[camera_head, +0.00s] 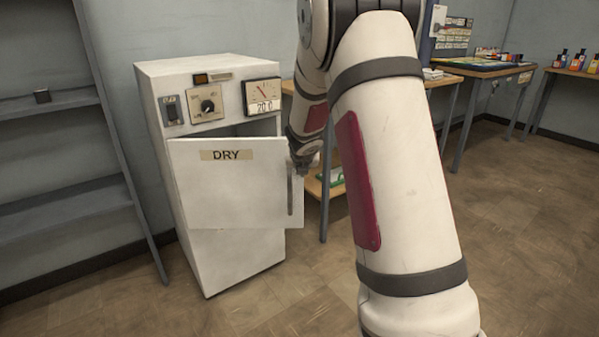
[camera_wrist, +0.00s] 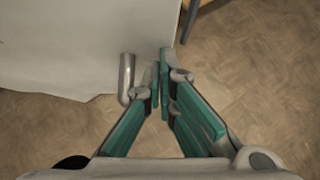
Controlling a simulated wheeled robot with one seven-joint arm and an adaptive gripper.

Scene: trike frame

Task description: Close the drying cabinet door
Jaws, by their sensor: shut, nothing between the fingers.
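The white drying cabinet (camera_head: 240,250) stands on the floor left of centre in the head view. Its door (camera_head: 232,185), labelled DRY, is partly open, with a dark gap showing above its top edge. The door has a vertical grey bar handle (camera_head: 290,190) near its right edge. My gripper (camera_head: 303,168) is at the door's right edge, beside the upper part of the handle, and partly hidden by my arm. In the wrist view my gripper (camera_wrist: 160,80) is shut and empty, its fingertips just right of the handle (camera_wrist: 126,78) and close to the door (camera_wrist: 80,45). Contact cannot be told.
A grey metal shelf (camera_head: 65,195) stands left of the cabinet. A wooden table (camera_head: 447,80) is behind my arm, and another table with bottles (camera_head: 570,72) is at the far right. The tiled floor (camera_head: 530,220) on the right is clear.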

